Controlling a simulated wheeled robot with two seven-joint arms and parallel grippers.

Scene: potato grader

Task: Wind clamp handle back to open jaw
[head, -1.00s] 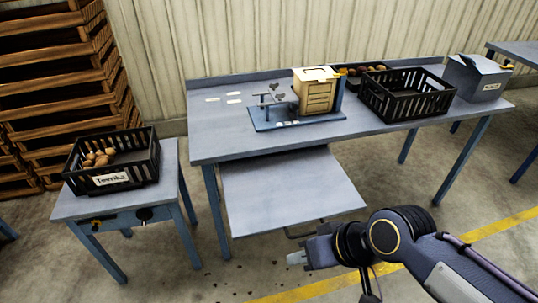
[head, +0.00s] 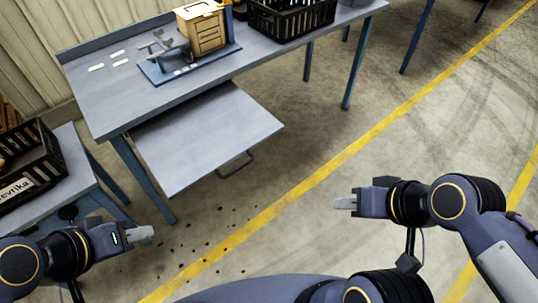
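I cannot clearly make out a clamp jaw or its handle. A small grey metal fixture (head: 163,44) stands on a blue base plate (head: 190,66) on the workbench, beside a wooden box with drawers (head: 203,28). My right gripper (head: 345,203) is over the floor at right, touching nothing. Both gripper tips are seen edge-on, and neither visibly holds anything.
The workbench (head: 105,92) has a pulled-out shelf (head: 205,140) with a dark handle (head: 237,165). A black crate (head: 268,22) stands on the bench. Another labelled crate (head: 40,160) is on the side table (head: 72,140). The floor (head: 300,130) ahead is mostly clear, with scattered dark bits.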

